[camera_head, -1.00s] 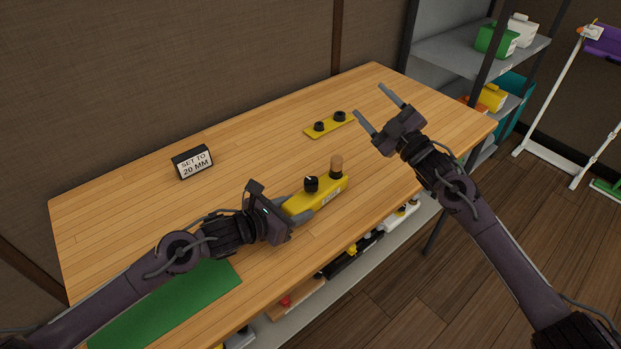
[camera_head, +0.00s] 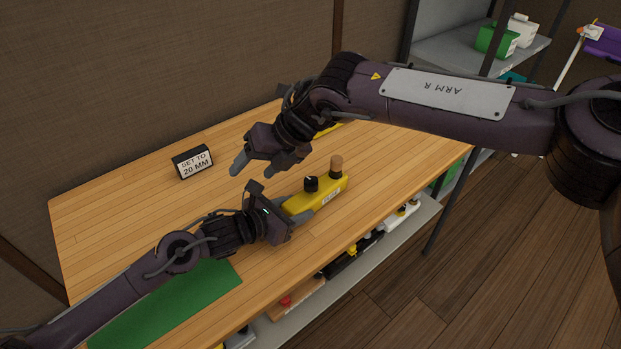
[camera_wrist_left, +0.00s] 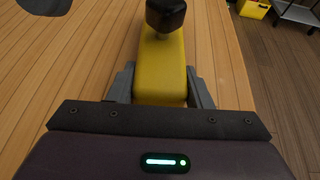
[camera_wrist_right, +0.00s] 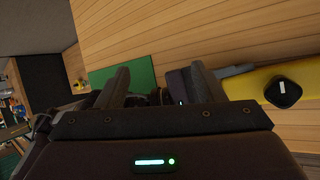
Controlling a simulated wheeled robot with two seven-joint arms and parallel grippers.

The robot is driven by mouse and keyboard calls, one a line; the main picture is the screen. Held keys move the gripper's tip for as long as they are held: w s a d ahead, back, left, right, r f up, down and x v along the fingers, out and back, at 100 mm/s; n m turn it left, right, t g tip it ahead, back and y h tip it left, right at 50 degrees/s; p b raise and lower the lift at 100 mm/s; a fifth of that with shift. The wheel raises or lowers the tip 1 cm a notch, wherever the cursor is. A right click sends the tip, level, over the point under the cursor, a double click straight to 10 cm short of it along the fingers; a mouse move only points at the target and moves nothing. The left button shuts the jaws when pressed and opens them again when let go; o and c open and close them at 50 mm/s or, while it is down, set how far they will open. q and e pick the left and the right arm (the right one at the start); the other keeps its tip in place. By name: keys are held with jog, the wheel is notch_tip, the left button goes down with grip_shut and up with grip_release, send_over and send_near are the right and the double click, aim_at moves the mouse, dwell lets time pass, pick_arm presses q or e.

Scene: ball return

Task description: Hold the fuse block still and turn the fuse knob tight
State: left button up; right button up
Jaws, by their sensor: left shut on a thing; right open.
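The yellow fuse block (camera_head: 326,195) lies on the wooden table near its front edge. A black knob with a white mark (camera_head: 311,184) stands on its near part and a brown cylinder (camera_head: 336,165) at its far end. My left gripper (camera_head: 299,207) is shut on the near end of the block. In the left wrist view its fingers flank the yellow body (camera_wrist_left: 163,70), below the black knob (camera_wrist_left: 166,14). My right gripper (camera_head: 256,172) is open and empty, above the table and left of the knob. In the right wrist view the knob (camera_wrist_right: 282,92) is right of its fingers.
A sign reading "SET TO 20 MM" (camera_head: 192,162) stands at the back left. A green mat (camera_head: 170,300) lies at the front left. Another yellow piece (camera_head: 328,129) is mostly hidden behind my right arm. Shelves (camera_head: 455,50) stand beyond the table's right end.

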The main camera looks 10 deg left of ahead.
aim_at(311, 180)
jog(key=w+d+r+n+t+h, duration=0.1)
jog(key=w+d+n+h, duration=0.15)
jog(key=d, duration=0.35)
jog(key=w+d+r+n+t+h, duration=0.1)
jog(key=w+d+h, duration=0.15)
jog(key=d, duration=0.25)
jog(key=shift+m, duration=0.25)
jog(key=shift+d+x, duration=0.15)
jog(key=shift+x, duration=2.25)
jog(key=shift+d+x, duration=0.15)
jog(key=shift+x, duration=2.3)
jog(key=shift+s, duration=0.15)
